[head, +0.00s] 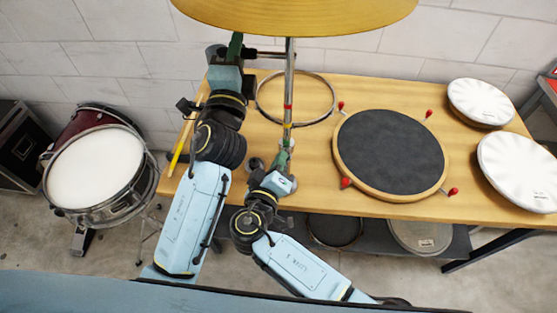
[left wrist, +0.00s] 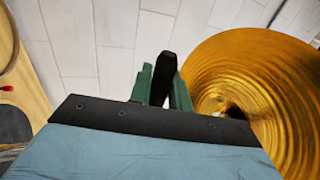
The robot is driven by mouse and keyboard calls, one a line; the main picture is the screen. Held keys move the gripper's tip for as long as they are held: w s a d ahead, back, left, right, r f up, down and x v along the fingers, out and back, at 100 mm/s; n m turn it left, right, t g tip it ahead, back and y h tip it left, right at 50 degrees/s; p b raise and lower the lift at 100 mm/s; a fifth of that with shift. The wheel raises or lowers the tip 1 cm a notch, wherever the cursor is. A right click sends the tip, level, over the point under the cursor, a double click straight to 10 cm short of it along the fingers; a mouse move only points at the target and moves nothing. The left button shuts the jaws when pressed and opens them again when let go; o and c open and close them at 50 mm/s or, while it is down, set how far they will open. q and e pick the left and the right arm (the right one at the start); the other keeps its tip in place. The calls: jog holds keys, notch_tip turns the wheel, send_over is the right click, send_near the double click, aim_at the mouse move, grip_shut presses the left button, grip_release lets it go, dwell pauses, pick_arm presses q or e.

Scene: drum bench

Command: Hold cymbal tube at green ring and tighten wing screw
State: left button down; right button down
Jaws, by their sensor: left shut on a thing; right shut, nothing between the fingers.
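The metal cymbal tube (head: 289,85) stands upright on the bench below the gold cymbal (head: 295,12), with red and yellow bands on it. A green ring cannot be told apart from the green fingers low on the tube. My left gripper (head: 236,43) is up left of the tube, by a short horizontal rod (head: 268,54). In the left wrist view its green fingers are shut on a dark upright piece (left wrist: 164,76), beside the cymbal (left wrist: 265,95). My right gripper (head: 284,156) is shut and empty at the tube's lower end. I cannot make out the wing screw.
The wooden bench (head: 340,90) bears a metal hoop (head: 322,83), a dark round practice pad (head: 390,150) with red knobs, two white drumheads (head: 480,101) at right and a yellow stick (head: 183,135) at left. A snare drum (head: 95,168) stands left of the bench.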

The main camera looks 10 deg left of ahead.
pick_arm(q)
jog(key=shift+r, duration=0.35)
pick_arm(e)
jog(key=shift+d+m, duration=0.25)
jog(key=shift+m, duration=0.35)
jog(key=shift+d+m+g+y, duration=0.15)
jog(key=shift+d+m+y, duration=0.3)
jog(key=shift+m, duration=0.6)
jog(key=shift+d+m+g+y, duration=0.15)
jog(key=shift+d+m+y, duration=0.25)
jog(key=shift+m, duration=0.65)
jog(key=m+y, duration=0.1)
jog(key=m, duration=0.2)
jog(key=d+f+m+y, duration=0.1)
jog(key=m, duration=0.2)
jog(key=d+f+m+y, duration=0.1)
jog(key=m+y, duration=0.1)
jog(key=m, duration=0.1)
jog(key=shift+f+m, duration=0.2)
jog(key=shift+m, duration=0.1)
jog(key=shift+f, duration=0.55)
jog(key=shift+a+f, duration=0.1)
jog(key=shift+f, duration=0.35)
